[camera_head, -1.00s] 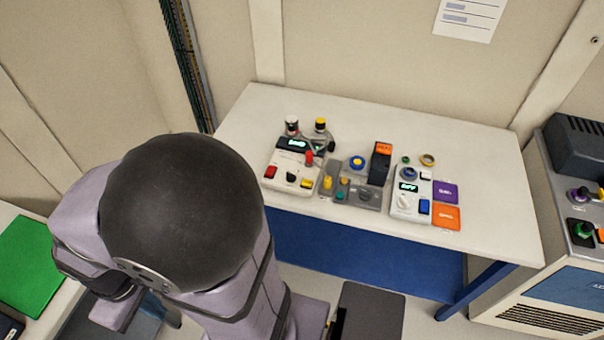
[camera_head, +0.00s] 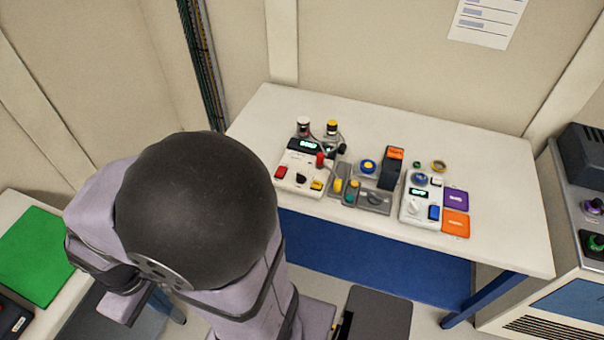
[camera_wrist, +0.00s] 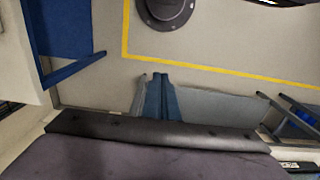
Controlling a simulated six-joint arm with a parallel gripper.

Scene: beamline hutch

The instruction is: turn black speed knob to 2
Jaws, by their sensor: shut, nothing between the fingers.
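A black knob (camera_head: 300,178) sits on the front of a white control box (camera_head: 287,188) at the left of the bench, between a red button (camera_head: 281,172) and a yellow button (camera_head: 317,185). Its labels and pointer are too small to read. The box has a lit display (camera_head: 304,145). In the wrist view my gripper (camera_wrist: 160,78) has its two blue-grey fingers together, with nothing between them. It points at the floor, away from the knob. In the head view my gripper is hidden by my arm.
A grey cabinet (camera_head: 555,225) stands at right, a green mat (camera_head: 38,255) at left.

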